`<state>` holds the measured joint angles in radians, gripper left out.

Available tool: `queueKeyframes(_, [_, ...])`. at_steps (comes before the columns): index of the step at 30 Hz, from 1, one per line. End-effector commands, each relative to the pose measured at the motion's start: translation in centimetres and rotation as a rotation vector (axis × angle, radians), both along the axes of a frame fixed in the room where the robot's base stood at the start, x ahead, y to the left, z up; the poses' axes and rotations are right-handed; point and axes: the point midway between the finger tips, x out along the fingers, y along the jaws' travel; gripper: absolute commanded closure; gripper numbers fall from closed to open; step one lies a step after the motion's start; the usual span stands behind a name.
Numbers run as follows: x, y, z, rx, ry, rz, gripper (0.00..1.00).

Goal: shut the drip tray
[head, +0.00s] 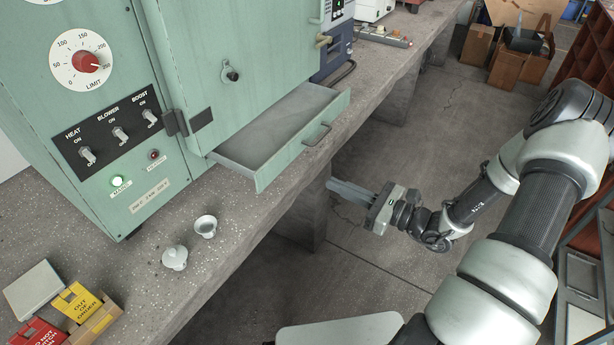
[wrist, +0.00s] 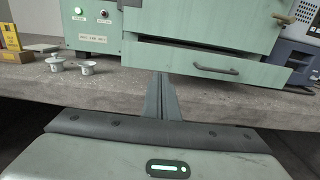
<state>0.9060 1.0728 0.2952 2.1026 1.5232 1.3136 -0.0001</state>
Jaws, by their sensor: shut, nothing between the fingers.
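The drip tray (head: 280,137) is a shallow green drawer with a grey inside, pulled out from under the green oven's door in the head view. Its front panel carries a dark bar handle (head: 317,135). The tray front also shows in the wrist view (wrist: 190,62), with the handle (wrist: 216,70) right of centre. My gripper (head: 332,187) is shut and empty. It is off the bench edge, in front of and below the tray front, apart from it. In the wrist view its fingers (wrist: 160,78) point towards the tray front, left of the handle.
The green oven (head: 120,90) stands on the concrete bench (head: 230,240). Two small white crucible-like pieces (head: 175,258) (head: 205,226) and a box of yellow and red tags (head: 90,315) lie on the bench at front left. A blue instrument (head: 335,55) stands beyond the oven. Open floor lies right of the bench.

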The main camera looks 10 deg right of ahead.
Motion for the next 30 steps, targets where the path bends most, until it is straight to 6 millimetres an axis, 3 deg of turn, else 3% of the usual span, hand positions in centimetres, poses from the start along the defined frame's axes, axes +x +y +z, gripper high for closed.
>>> queueKeyframes(18, [7.3, 8.8, -0.1, -0.003, -0.002, 0.008, 1.00])
queueKeyframes(30, [8.8, 10.5, 0.1, -0.003, 0.000, 0.005, 1.00])
